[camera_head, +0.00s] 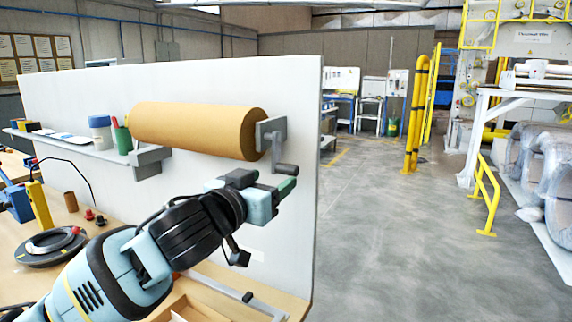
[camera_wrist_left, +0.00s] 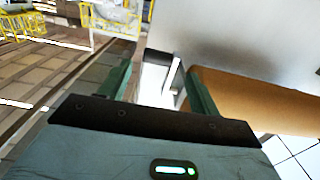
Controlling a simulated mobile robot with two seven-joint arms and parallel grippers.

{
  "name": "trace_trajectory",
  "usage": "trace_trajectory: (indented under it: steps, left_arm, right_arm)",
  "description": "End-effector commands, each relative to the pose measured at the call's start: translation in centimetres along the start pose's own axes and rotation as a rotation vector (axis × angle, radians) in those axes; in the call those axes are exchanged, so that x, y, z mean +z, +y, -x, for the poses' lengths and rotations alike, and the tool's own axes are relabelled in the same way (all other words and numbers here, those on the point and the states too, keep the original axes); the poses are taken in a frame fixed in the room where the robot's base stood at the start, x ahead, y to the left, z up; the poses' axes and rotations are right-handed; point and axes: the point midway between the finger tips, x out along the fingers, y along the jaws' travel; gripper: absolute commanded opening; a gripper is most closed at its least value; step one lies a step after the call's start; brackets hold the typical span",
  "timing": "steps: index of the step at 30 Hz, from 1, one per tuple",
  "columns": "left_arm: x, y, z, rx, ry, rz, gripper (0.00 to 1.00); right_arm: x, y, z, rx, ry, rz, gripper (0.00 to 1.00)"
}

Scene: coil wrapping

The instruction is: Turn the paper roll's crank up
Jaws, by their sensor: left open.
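The brown paper roll (camera_head: 195,128) is mounted level along the white upright board, and it also shows in the left wrist view (camera_wrist_left: 250,103). The crank (camera_head: 278,152) is a grey arm at the roll's right end, with a short dark handle (camera_head: 286,169) low on it, pointing right. My left gripper (camera_head: 284,188) is just below the handle, its green fingers close to it. In the left wrist view the two fingers stand apart (camera_wrist_left: 160,85), with a pale grey strip showing between them. I cannot tell whether the fingers touch the crank. My right gripper is out of view.
The wooden workbench (camera_head: 88,205) carries a black coil (camera_head: 50,246) and a yellow tool (camera_head: 40,206). Open floor (camera_head: 400,220) lies to the right of the board.

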Motion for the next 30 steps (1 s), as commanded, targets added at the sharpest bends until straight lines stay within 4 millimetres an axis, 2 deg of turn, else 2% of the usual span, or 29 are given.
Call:
trace_trajectory:
  steps: [8, 21, 30]
  left_arm:
    - [0.0, 0.0, -0.8, -0.002, -0.001, 0.000, 0.63]
    - [-0.1, 0.0, -6.3, -0.001, 0.000, 0.000, 0.63]
    - [0.0, 0.0, -7.8, 0.000, 0.000, 0.000, 0.63]
  right_arm:
    - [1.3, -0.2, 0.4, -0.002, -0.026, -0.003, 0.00]
    - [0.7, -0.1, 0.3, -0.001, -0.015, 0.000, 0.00]
    - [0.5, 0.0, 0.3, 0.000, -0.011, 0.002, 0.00]
